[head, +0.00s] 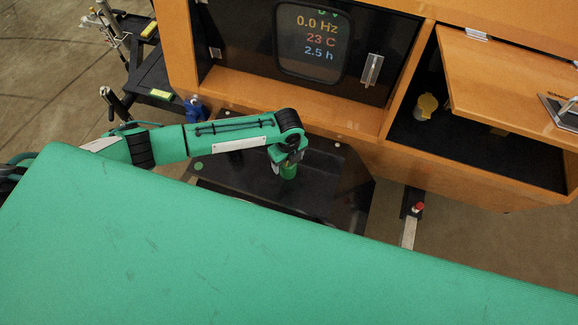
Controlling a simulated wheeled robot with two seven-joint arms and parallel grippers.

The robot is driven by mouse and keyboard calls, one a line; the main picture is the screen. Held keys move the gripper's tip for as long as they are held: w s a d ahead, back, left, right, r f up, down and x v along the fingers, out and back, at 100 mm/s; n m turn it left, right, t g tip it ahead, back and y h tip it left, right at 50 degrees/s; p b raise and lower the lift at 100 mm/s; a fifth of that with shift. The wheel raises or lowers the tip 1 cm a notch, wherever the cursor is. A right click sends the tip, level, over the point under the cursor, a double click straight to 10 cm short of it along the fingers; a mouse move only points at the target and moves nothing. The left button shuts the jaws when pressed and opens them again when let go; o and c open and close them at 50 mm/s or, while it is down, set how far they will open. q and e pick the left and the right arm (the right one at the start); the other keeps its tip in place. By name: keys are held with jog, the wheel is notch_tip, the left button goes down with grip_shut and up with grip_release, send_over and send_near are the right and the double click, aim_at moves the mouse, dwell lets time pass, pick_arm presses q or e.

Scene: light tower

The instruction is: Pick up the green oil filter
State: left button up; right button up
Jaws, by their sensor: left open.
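The green oil filter (289,172) is a small green cylinder at the dark tray in front of the orange cabinet, in the middle of the head view. My left gripper (288,160) comes in from the left and points down right over it. Its jaws are open at the top of the filter, and the wrist hides part of it. I cannot tell whether the fingers touch it. My right gripper is not in view.
The orange cabinet (345,112) stands behind, with a display (314,40) and an open door flap (510,85) at right. A yellow-capped item (426,106) sits inside. A blue item (195,109) stands left of the black tray (335,200). A red knob (418,207) is at right.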

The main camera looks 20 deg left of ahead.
pick_arm(q)
jog(key=c, duration=1.1)
jog(key=shift+r+p, duration=3.4)
jog(key=shift+r, duration=0.15)
